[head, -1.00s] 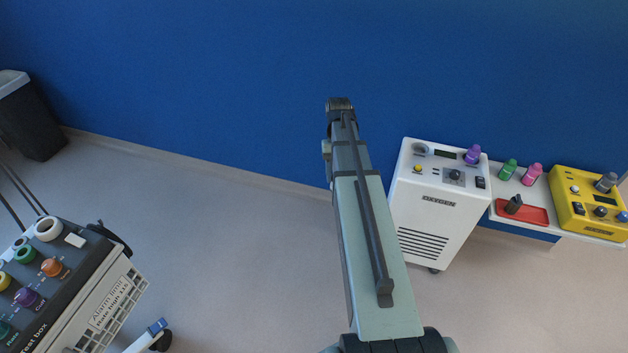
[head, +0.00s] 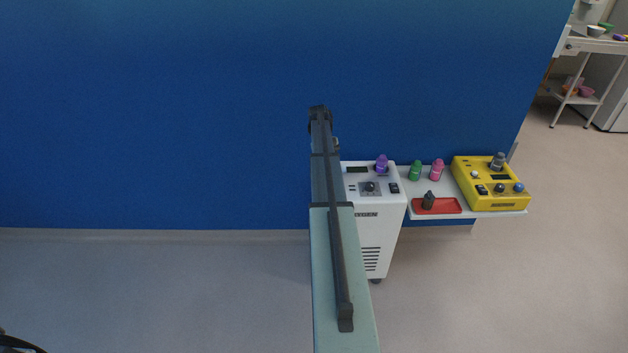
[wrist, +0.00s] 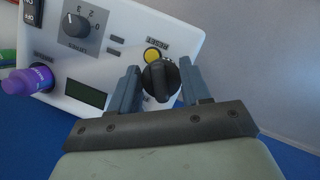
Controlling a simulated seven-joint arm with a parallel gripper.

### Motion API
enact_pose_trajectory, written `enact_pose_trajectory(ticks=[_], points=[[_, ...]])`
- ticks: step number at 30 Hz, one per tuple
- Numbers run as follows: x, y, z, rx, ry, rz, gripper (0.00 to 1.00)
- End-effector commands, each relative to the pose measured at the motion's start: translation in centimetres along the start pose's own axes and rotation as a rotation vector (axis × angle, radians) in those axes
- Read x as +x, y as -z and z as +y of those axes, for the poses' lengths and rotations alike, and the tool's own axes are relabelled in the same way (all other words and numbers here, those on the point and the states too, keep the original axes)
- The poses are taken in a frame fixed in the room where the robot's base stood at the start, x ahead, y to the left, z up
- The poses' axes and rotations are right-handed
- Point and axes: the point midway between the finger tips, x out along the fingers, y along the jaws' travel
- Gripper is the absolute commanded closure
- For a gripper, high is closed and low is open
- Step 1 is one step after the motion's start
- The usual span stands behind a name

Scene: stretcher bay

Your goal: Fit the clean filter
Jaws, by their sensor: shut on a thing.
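My gripper (wrist: 160,67) is seen in the wrist view with its two grey fingers on either side of a dark, ridged round piece (wrist: 160,82). It is shut on this piece. The piece is over the panel edge of the white oxygen unit (wrist: 125,22) and partly covers the yellow reset button (wrist: 152,55). I cannot tell whether it touches the unit or whether it is the clean filter. The socket at that corner is hidden. In the head view my arm covers the left part of the oxygen unit (head: 372,236) and hides my gripper.
The floor at left is largely clear.

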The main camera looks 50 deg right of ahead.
Motion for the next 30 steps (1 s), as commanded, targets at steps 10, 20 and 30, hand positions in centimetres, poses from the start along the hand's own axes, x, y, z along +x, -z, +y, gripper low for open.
enact_pose_trajectory(ticks=[10, 20, 30], points=[[-1.7, 5.0, 5.3, -0.473, -0.192, 0.003, 0.83], [-2.9, 7.1, 7.7, -0.938, -0.382, 0.000, 0.83], [-3.5, 7.9, 8.5, -1.279, -0.523, -0.006, 0.83]])
